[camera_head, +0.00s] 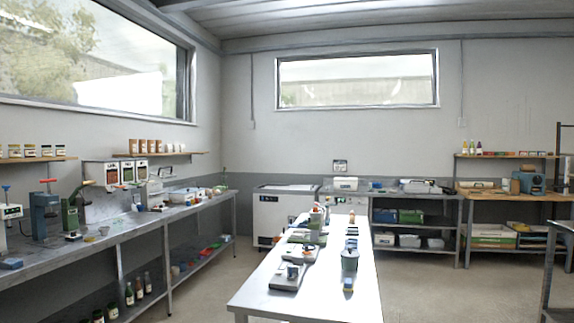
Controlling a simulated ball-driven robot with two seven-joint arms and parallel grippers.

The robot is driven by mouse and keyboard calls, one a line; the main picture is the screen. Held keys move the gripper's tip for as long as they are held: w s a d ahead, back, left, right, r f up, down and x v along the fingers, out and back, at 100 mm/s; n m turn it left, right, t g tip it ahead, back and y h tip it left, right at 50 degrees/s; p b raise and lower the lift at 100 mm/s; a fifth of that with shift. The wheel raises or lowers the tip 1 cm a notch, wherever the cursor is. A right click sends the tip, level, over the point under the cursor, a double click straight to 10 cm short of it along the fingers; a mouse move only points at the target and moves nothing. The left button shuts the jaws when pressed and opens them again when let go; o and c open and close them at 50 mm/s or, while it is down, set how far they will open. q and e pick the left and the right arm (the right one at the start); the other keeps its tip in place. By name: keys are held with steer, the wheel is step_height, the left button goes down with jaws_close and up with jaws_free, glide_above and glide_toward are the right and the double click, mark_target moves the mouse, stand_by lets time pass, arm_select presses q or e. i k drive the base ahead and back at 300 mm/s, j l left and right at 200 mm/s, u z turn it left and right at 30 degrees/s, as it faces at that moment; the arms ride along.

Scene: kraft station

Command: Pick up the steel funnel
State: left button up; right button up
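I cannot pick out a steel funnel for certain; the items on the benches are small and far off. A small pale cup-shaped item (104,230) stands on the left bench, and I cannot tell whether it is a funnel. Neither of my grippers is in view.
A crowded workbench (130,232) runs along the left wall. A white chest cabinet (270,216) stands at the back. Floor (430,290) right of the table is clear.

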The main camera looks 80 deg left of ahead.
mark_target(104, 231)
steer(key=u, duration=3.8)
